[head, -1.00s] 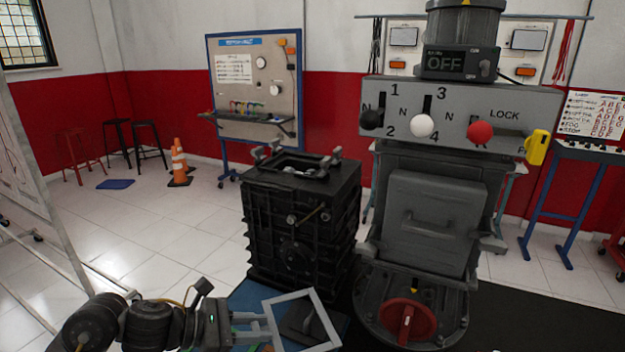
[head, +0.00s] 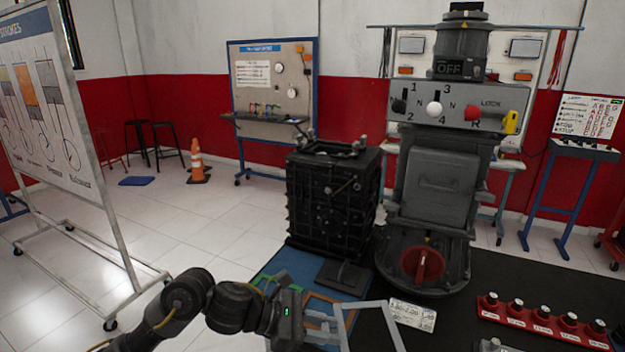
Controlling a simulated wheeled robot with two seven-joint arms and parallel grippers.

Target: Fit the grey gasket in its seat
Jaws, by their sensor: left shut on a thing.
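The grey gasket (head: 362,305) is a thin square frame at the bottom middle of the head view. My left gripper (head: 323,326) is shut on its left side and holds it; the lower edge of the gasket is cut off by the picture. The black engine block (head: 330,205) stands behind, with a rectangular opening and small clamps on its top (head: 334,149). The gasket is apart from the block, in front and to the right of it. I cannot tell for sure which place is its seat. My right gripper is not in view.
A blue mat (head: 275,266) with an orange frame (head: 318,298) and a dark plate (head: 343,277) lies before the block. The grey lever machine (head: 440,185) with a red knob stands right of it. A label card (head: 412,315) and a red rack (head: 540,322) lie on the black surface.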

